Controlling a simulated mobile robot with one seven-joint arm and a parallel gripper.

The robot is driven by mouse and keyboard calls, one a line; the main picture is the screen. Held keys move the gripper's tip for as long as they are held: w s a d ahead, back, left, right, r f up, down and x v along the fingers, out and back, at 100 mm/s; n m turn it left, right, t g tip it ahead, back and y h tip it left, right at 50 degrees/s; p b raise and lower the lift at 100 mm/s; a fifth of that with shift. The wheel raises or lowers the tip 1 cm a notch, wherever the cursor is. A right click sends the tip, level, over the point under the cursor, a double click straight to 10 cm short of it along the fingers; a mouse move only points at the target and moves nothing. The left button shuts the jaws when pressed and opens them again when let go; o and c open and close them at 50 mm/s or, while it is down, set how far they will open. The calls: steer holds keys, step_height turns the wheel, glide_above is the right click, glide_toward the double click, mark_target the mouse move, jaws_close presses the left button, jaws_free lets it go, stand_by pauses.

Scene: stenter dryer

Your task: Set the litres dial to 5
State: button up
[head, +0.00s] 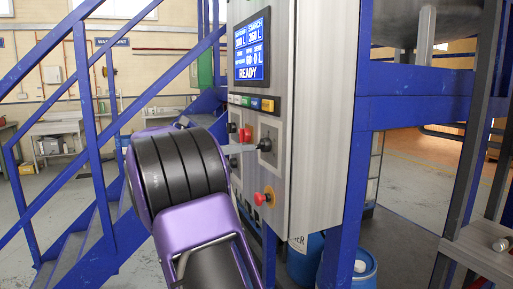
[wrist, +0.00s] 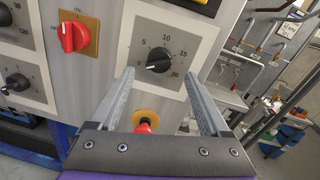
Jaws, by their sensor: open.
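The dial marked 5, 10, 15 and 20 (wrist: 158,60) is a black round knob on a pale square plate, in the upper middle of the wrist view. Its unit label is not readable. A pale mark seems to lie on the knob's lower left side, but it is too small to read surely. The dial also shows in the head view (head: 266,145), right of a red switch. My gripper (wrist: 160,75) is open and empty, one finger on each side of the knob in the picture. In the head view, a grey finger reaches towards the panel; contact is not clear.
A red rotary switch (wrist: 74,38) sits left of the dial, with other black dials (wrist: 17,83) further left. A red emergency stop (head: 259,198) is below. The screen (head: 252,48) reads READY. Blue stair rails (head: 84,90) stand left of the panel.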

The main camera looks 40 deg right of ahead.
mark_target(258, 145)
steer(key=shift+s+d, duration=0.25)
steer(key=shift+d, duration=1.15)
steer(key=shift+s+d, duration=0.2)
steer(key=shift+d, duration=1.15)
jaws_close()
